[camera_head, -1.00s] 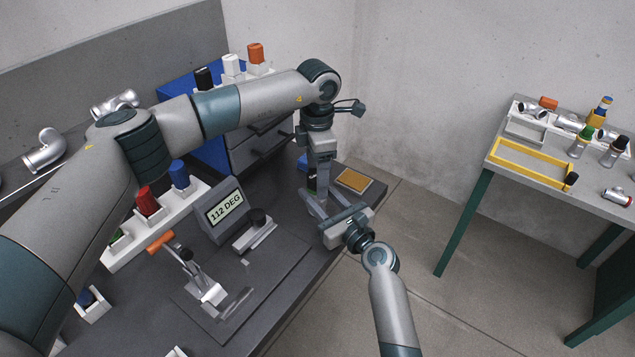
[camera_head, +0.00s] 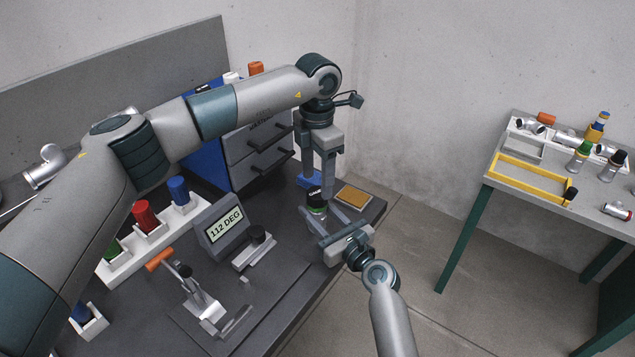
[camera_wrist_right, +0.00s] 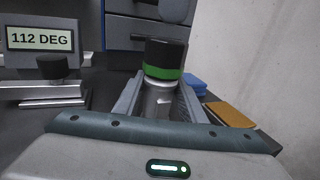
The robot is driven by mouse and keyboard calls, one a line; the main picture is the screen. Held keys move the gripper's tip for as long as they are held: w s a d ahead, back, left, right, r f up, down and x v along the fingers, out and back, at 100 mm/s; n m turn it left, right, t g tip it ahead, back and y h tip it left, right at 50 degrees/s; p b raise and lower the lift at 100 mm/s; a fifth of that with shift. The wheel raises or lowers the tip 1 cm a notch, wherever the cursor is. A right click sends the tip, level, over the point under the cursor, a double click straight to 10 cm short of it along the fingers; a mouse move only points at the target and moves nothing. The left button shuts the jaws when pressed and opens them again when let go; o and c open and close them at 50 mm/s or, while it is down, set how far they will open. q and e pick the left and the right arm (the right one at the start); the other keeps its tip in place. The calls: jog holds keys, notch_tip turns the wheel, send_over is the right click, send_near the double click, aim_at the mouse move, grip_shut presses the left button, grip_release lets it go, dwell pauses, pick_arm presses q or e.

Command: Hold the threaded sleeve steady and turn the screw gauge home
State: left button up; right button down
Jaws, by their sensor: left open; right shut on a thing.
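The screw gauge (camera_wrist_right: 164,58), with a black cap and green band, stands upright on top of the silver threaded sleeve (camera_wrist_right: 158,98). In the head view the gauge (camera_head: 315,199) shows its dark labelled cap just below my left gripper (camera_head: 318,178). My left gripper points down, open and empty, with its fingers above the cap. My right gripper (camera_head: 328,220) comes in level from the front right and is shut on the threaded sleeve. The sleeve's lower part and any thread are hidden by the right fingers and palm.
A display (camera_head: 224,226) reading 112 DEG stands left of the gauge, beside a small black-knobbed fixture (camera_head: 255,246) and an orange-handled clamp (camera_head: 185,280). A tan-topped pad (camera_head: 352,197) lies near the bench's right edge. Drawers (camera_head: 258,150) stand behind. A side table (camera_head: 530,192) is far right.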

aim_at(317, 192)
dwell(0.4)
pick_arm(q)
jog(key=shift+f, duration=3.95)
jog(key=c, duration=1.1)
jog(key=o, duration=1.2)
jog(key=shift+r, duration=2.3)
jog(key=shift+r, duration=0.1)
jog(key=shift+c, duration=0.5)
